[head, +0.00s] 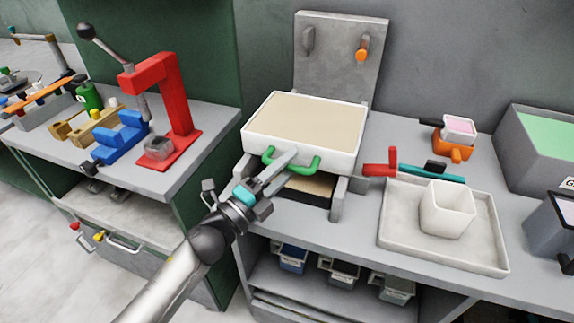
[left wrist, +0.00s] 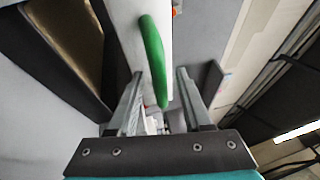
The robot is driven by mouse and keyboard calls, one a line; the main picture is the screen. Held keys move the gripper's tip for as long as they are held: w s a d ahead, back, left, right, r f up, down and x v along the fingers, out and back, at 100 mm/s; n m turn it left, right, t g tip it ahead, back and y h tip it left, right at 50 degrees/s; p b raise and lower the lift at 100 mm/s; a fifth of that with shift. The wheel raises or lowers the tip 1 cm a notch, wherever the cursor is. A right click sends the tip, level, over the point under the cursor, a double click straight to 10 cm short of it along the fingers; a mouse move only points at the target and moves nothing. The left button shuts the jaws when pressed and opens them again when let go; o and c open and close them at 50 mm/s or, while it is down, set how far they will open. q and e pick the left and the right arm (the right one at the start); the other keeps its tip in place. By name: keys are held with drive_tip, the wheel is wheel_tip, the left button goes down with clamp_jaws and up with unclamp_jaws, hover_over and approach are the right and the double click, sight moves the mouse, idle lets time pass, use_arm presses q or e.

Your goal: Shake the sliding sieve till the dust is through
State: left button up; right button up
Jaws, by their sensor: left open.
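The sliding sieve (head: 255,137) is a white box with a flat beige layer (head: 310,118) across its top. It rests on a grey frame (head: 337,200) on the bench. A green handle (head: 305,168) sticks out of its front and also shows in the left wrist view (left wrist: 152,50). My left gripper (head: 285,160) is at this handle, its fingers crossing it in the head view. In the left wrist view my left gripper (left wrist: 160,72) is open, with the handle's lower end between its fingers. A brownish surface (head: 308,185) shows under the sieve. My right gripper is out of view.
Right of the sieve, a pale tray (head: 395,240) holds a white square cup (head: 448,210). Red and teal tools lie at its back edge. A grey panel (head: 335,60) with an orange knob stands behind. A red press (head: 170,95) stands on the left bench.

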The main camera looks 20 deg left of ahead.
use_arm(q)
drive_tip(key=shift+c, duration=0.4)
clamp_jaws()
idle(0.9)
